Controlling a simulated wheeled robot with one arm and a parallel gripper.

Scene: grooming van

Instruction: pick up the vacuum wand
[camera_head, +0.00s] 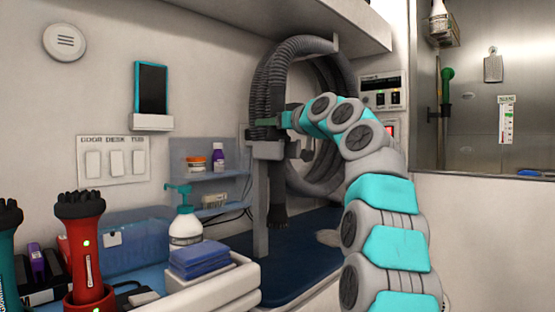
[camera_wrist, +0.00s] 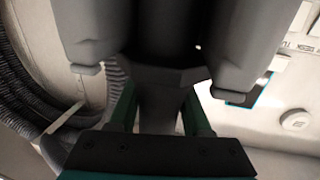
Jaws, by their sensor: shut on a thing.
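The vacuum wand (camera_head: 278,205) is a dark grey upright tube beside a grey post in the middle of the head view, its lower end above the blue table surface. My gripper (camera_head: 268,121) reaches in from the right, its green fingers at the wand's upper part. In the wrist view, the two green fingers of my gripper (camera_wrist: 160,118) are shut on the grey shaft of the vacuum wand (camera_wrist: 160,95), one on each side. Wide dark grey parts fill the top of that view. Whether the wand still touches its holder is unclear.
A ribbed grey hose (camera_head: 295,50) coils behind the wand, close to my arm. The grey post (camera_head: 261,215) stands on the blue table (camera_head: 300,265). A pump bottle (camera_head: 186,222), blue cloths (camera_head: 200,258) and a red clipper (camera_head: 88,250) sit at left. A shelf overhangs above.

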